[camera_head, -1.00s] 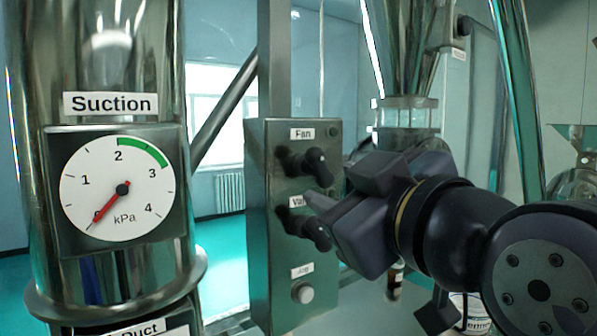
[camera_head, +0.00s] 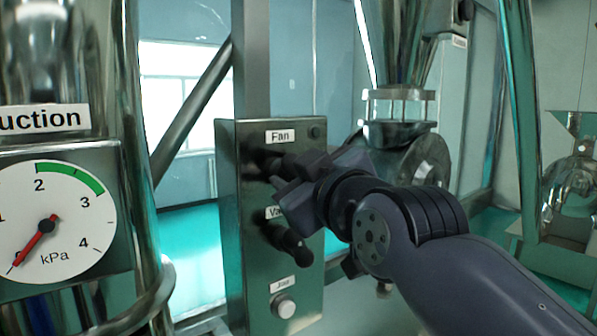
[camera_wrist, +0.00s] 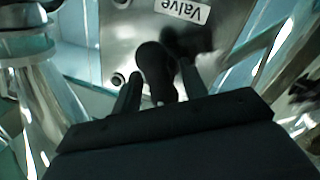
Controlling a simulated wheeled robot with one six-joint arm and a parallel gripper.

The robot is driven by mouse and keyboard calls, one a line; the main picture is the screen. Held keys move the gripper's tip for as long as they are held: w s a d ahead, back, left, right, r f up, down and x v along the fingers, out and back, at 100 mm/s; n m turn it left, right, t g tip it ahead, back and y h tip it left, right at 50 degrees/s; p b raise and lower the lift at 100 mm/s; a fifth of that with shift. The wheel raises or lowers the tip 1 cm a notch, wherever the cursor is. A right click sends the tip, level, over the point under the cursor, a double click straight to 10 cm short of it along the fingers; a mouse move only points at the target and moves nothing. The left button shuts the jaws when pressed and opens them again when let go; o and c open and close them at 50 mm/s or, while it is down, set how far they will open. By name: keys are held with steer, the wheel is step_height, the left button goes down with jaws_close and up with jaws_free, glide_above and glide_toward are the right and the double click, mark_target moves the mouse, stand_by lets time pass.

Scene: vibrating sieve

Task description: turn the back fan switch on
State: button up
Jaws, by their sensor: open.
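The steel control panel (camera_head: 235,230) carries a Fan label (camera_head: 280,137) and a black fan switch below it. In the head view my gripper (camera_head: 276,178) is at the fan switch and mostly hides it. In the wrist view, where the panel looks upside down, the black switch knob (camera_wrist: 153,66) shows between the two fingers of my gripper (camera_wrist: 160,92). The fingers are open, one on each side of the knob. I cannot tell if they touch it. The switch's exact turn is hard to read.
The valve knob (camera_head: 286,243) is just below my gripper, with the Jog button (camera_head: 284,306) lower down. A Suction gauge (camera_head: 48,225) on a metal duct stands left, its needle near zero. A hopper (camera_head: 400,45) stands behind.

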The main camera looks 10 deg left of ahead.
steer(key=shift+c, duration=0.2)
jaws_close()
steer(key=shift+m, duration=0.3)
steer(key=m+g, duration=0.1)
steer(key=m, duration=0.4)
steer(key=shift+w+d+r, duration=0.1)
steer(key=m+g, duration=0.1)
steer(key=m, duration=0.1)
steer(key=m+p, duration=0.1)
steer(key=m, duration=0.1)
steer(key=shift+w+m+g, duration=0.1)
steer(key=shift+m+g, duration=0.3)
stand_by(0.4)
steer(key=shift+o, duration=0.2)
jaws_free()
